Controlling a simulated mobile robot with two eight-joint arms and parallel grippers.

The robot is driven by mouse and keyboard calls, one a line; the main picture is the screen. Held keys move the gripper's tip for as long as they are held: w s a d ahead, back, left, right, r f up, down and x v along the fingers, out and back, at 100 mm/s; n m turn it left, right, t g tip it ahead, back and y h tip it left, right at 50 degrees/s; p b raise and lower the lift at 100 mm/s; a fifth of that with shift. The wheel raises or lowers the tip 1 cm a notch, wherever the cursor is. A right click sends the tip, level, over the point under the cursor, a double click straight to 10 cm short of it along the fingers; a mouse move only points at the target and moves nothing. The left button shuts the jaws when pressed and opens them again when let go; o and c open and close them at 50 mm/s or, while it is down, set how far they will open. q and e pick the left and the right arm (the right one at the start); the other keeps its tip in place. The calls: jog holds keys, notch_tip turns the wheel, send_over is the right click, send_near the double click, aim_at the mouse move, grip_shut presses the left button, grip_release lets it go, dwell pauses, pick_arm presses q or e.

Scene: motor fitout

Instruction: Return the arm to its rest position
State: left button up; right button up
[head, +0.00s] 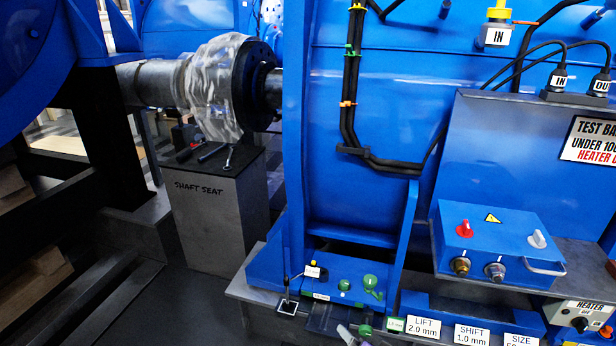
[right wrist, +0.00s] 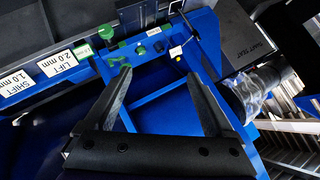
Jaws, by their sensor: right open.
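My right gripper (right wrist: 158,76) shows in the right wrist view with its two dark fingers spread apart. Nothing is between the fingers. Beyond them lie the blue machine's base frame and a row of green knobs (right wrist: 110,60); the fingertips appear apart from these. In the head view a small pale piece (head: 346,335) shows at the bottom edge, and I cannot tell if it is part of my right arm. My left gripper is in neither view.
A blue motor housing (head: 380,120) fills the middle. A wrapped shaft (head: 212,85) passes above the grey "SHAFT SEAT" block (head: 215,215). A blue control box (head: 500,240) sits at right. Labels "LIFT" (head: 422,327) and "SHIFT" (head: 471,335) line the front edge. Dark floor is open at lower left.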

jog(key=s+d+n+g+h, duration=0.1)
jog(key=s+d+n+g, duration=0.2)
jog(key=s, duration=1)
jog(key=s+d+n+g+h, duration=0.2)
jog(key=s+d+n+g, duration=0.1)
jog(key=s, duration=1)
pick_arm(q)
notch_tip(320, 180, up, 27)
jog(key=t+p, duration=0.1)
jog(key=p, duration=2.3)
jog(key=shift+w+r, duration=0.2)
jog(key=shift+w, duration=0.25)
pick_arm(e)
notch_tip(320, 180, up, 27)
jog(key=t, duration=0.1)
jog(key=shift+w+f, duration=0.2)
jog(key=shift+w, duration=0.25)
